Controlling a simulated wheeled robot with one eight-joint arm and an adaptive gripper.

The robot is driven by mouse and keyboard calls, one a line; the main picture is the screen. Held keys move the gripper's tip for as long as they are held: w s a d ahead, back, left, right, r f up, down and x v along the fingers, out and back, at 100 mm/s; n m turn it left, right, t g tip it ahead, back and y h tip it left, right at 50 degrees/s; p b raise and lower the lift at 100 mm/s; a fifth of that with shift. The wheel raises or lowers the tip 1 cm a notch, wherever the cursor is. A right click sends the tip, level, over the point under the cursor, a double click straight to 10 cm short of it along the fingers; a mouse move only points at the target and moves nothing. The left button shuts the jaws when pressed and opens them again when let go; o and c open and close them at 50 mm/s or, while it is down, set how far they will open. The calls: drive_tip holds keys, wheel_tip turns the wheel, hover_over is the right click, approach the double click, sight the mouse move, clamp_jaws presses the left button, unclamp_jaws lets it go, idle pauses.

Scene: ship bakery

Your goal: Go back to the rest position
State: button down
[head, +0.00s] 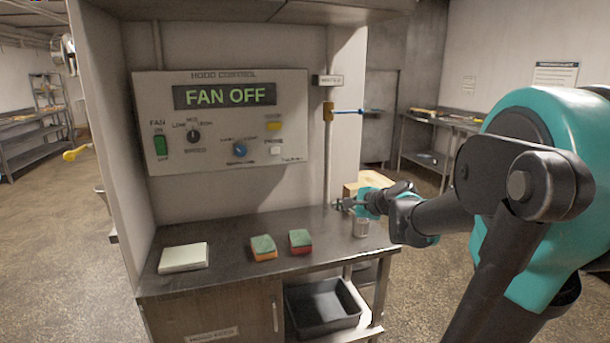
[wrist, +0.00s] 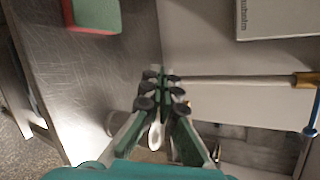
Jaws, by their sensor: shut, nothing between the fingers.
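My gripper (head: 342,204) is above the right end of the steel counter (head: 225,247), beside the lower part of a vertical pipe (head: 326,160). Its fingers are together with nothing between them in the wrist view (wrist: 160,80). The fingertips are close to the end of the pipe there; I cannot tell whether they touch it. My arm reaches in from the right of the head view.
A hood control panel (head: 222,121) reads FAN OFF. A brass valve (head: 328,111) has a blue lever pointing right. A metal cup (head: 361,227), two sponges (head: 263,247) (head: 300,241) and a white pad (head: 184,257) stand on the counter. A dark bin (head: 322,306) sits below.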

drive_tip(key=s+d+f+n+g+h, duration=0.3)
drive_tip(key=s+f+n, duration=0.5)
drive_tip(key=s+f, duration=0.3)
drive_tip(key=s+d+f+n+g+h, duration=0.3)
drive_tip(key=s+f+n, duration=0.5)
drive_tip(key=s+f, duration=0.3)
drive_tip(key=shift+s+d+f+n+g+h, duration=0.4)
drive_tip(key=shift+s+d+h, duration=0.15)
drive_tip(key=shift+s, duration=0.6)
drive_tip(key=c, duration=2.2)
unclamp_jaws()
drive_tip(key=shift+r, duration=0.1)
